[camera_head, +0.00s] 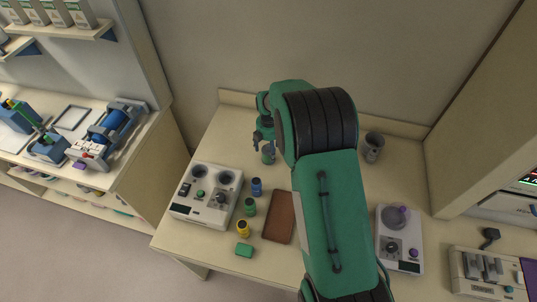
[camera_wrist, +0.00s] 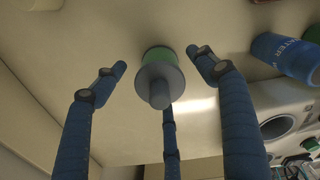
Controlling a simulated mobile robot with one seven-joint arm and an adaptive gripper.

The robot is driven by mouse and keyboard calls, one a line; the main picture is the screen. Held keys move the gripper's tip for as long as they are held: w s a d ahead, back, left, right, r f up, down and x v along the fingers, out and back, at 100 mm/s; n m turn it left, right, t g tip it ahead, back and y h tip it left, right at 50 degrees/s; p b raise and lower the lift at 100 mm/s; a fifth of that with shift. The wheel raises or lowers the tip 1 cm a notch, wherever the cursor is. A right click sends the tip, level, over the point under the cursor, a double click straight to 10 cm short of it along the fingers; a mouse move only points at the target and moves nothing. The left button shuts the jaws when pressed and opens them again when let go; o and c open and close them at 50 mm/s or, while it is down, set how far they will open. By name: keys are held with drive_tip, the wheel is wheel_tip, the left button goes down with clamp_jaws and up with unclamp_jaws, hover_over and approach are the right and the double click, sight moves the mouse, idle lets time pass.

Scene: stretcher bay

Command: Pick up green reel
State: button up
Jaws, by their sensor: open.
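The green reel (camera_wrist: 154,56) shows in the wrist view as a green drum with a grey flange and a grey stub facing the camera. It stands between the spread fingers of my gripper (camera_wrist: 160,72), with gaps at the left and right fingers. The third finger is partly hidden behind the stub, so I cannot tell whether it touches. In the head view my gripper (camera_head: 264,138) is open near the back of the table, with a small grey-green piece (camera_head: 268,156), seemingly the reel, just below it.
Blue (camera_head: 257,187), green (camera_head: 250,207) and yellow (camera_head: 243,229) small cylinders stand beside a white device (camera_head: 205,196). A grey cup (camera_head: 373,147) stands at the back right. The wall is close behind.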

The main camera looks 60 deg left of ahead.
sight(269, 145)
drive_tip(key=shift+f+p, duration=0.35)
drive_tip(key=shift+f, duration=1.65)
drive_tip(key=c, duration=1.4)
drive_tip(key=shift+o, duration=0.2)
drive_tip(key=shift+r, duration=0.15)
drive_tip(key=shift+r+b, duration=0.65)
drive_tip(key=shift+r, duration=4.25)
